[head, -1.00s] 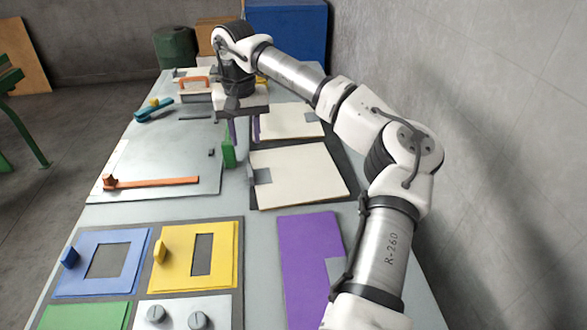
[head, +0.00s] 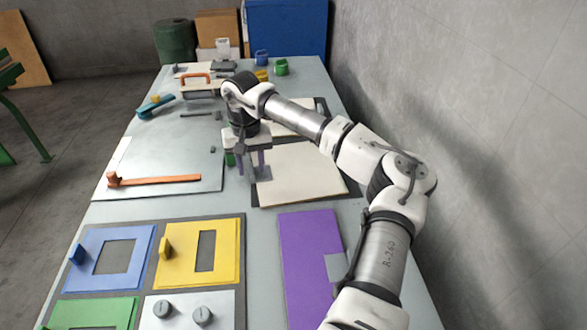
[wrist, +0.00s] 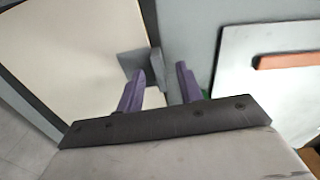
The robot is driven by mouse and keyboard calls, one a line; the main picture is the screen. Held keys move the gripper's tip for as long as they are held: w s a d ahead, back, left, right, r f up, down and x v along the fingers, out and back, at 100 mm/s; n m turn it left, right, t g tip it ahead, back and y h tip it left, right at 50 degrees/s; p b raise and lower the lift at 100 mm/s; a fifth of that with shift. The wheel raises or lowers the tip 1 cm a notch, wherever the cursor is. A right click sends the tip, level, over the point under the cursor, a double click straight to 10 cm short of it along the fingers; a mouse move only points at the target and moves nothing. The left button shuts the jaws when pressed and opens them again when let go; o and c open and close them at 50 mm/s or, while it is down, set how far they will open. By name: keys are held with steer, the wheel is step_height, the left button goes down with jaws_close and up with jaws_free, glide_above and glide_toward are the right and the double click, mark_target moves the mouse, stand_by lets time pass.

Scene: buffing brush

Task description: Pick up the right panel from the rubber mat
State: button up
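Two cream panels lie on a dark rubber mat (head: 352,190): a nearer one (head: 305,175) and a farther one (head: 296,122) partly behind my arm. I cannot tell for sure which is the right panel. The nearer one has a grey tab (head: 263,174) at its left edge; panel (wrist: 75,50) and tab (wrist: 135,62) also show in the wrist view. My gripper (head: 252,170) points down at this tab, its purple fingers apart. In the wrist view, the open gripper (wrist: 160,72) has the tab just beyond its fingertips; whether they touch is unclear.
A purple panel (head: 305,250) lies nearer. Blue (head: 80,265) and yellow (head: 175,270) frames lie front left. A wall stands at right.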

jaws_close()
